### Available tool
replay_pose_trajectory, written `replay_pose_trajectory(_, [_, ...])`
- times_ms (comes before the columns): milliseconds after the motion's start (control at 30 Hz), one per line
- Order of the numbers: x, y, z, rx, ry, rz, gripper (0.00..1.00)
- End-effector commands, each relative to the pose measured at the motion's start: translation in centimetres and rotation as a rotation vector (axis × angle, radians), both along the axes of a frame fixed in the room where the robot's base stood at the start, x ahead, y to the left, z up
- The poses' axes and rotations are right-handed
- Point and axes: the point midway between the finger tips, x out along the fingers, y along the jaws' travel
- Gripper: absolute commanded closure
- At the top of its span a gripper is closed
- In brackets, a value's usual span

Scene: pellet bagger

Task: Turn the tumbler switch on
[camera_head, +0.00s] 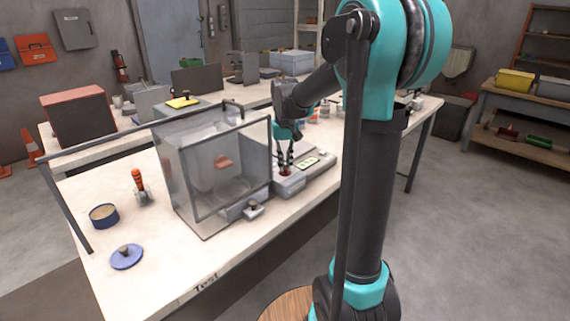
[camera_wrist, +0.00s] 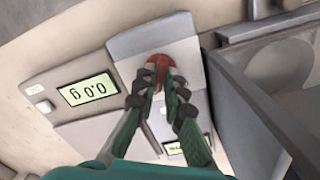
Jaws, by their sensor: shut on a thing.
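My gripper (camera_wrist: 161,92) reaches down over a grey panel (camera_wrist: 165,45) on the bench, with its fingertips close together on a round red-brown knob or switch (camera_wrist: 157,63). The fingers hide part of it. In the head view my gripper (camera_head: 286,168) stands over the grey unit (camera_head: 288,186), just right of the clear box. I cannot tell the switch's on or off position.
A display (camera_wrist: 88,91) reading 0.0 g sits beside the panel. A clear-walled box (camera_head: 225,165) stands close by. An orange-handled tool (camera_head: 138,182), a blue round tin (camera_head: 103,215) and a blue lid (camera_head: 126,256) are on the bench's left.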

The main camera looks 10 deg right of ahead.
Motion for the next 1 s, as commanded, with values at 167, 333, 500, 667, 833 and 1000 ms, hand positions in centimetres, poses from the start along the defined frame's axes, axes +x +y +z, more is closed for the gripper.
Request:
replay_pose_trajectory(167, [0.1,0.0,0.0,0.0,-0.001,-0.002,1.0])
replay_pose_trajectory(333, [0.1,0.0,0.0,0.0,-0.001,-0.001,0.88])
replay_pose_trajectory(500, [0.1,0.0,0.0,0.0,-0.001,-0.001,0.69])
replay_pose_trajectory(667, [0.0,0.0,0.0,0.0,-0.001,0.0,0.69])
replay_pose_trajectory(833, [0.0,0.0,0.3,0.0,0.0,0.0,0.69])
replay_pose_trajectory(1000, [0.0,0.0,2.3,0.0,0.0,0.0,0.69])
